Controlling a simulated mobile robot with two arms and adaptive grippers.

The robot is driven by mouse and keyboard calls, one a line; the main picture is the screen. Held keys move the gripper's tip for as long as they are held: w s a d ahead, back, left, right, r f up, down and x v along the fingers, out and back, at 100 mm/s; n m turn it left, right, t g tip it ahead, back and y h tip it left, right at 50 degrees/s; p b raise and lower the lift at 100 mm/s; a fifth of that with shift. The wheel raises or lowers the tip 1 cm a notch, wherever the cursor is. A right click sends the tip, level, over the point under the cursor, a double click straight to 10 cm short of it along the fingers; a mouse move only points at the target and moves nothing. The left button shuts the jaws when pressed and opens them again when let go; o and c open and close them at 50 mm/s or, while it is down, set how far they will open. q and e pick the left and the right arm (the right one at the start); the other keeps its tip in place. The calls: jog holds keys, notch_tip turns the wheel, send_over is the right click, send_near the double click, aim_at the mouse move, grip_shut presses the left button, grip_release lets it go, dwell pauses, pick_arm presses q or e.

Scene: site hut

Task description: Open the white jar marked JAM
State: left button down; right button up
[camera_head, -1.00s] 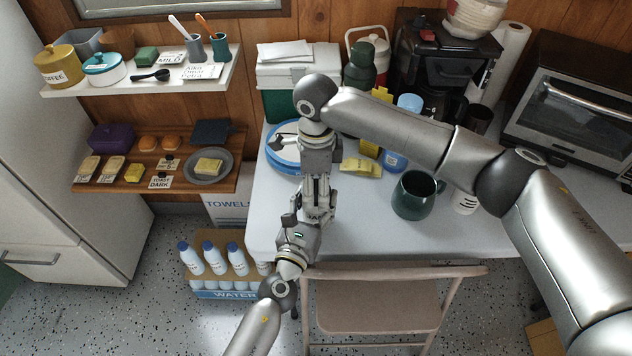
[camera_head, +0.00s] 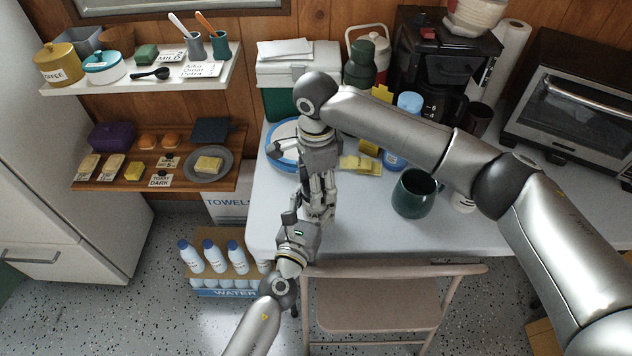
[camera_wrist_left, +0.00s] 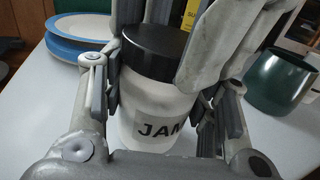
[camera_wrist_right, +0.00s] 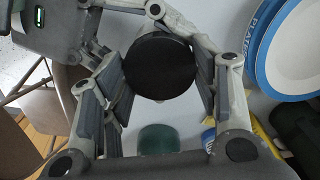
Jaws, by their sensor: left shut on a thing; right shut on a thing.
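The white jar marked JAM (camera_wrist_left: 160,125) stands upright between the fingers of my left gripper (camera_wrist_left: 165,110), which is shut on its body. Its black lid (camera_wrist_left: 155,48) sits on top of the jar. My right gripper (camera_wrist_right: 165,75) comes down from above and is shut around the lid, which also shows in the right wrist view (camera_wrist_right: 160,66). In the head view my left gripper (camera_head: 312,218) and right gripper (camera_head: 320,195) meet over the table's front left part, and they hide the jar there.
Blue-rimmed plates (camera_head: 284,146) lie just behind and left of the grippers. A dark green mug (camera_head: 414,196) stands to the right, with yellow packets (camera_head: 362,164) behind. A folding chair (camera_head: 375,305) is at the table's front edge. The white table (camera_head: 375,235) is clear in front of the mug.

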dwell(0.9)
jog(key=o, duration=1.1)
jog(key=shift+r, duration=2.3)
jog(key=shift+c, duration=0.2)
notch_tip(320, 180, up, 3)
jog(key=m, duration=0.3)
jog(key=shift+m, duration=0.4)
jog(key=shift+f, duration=3.85)
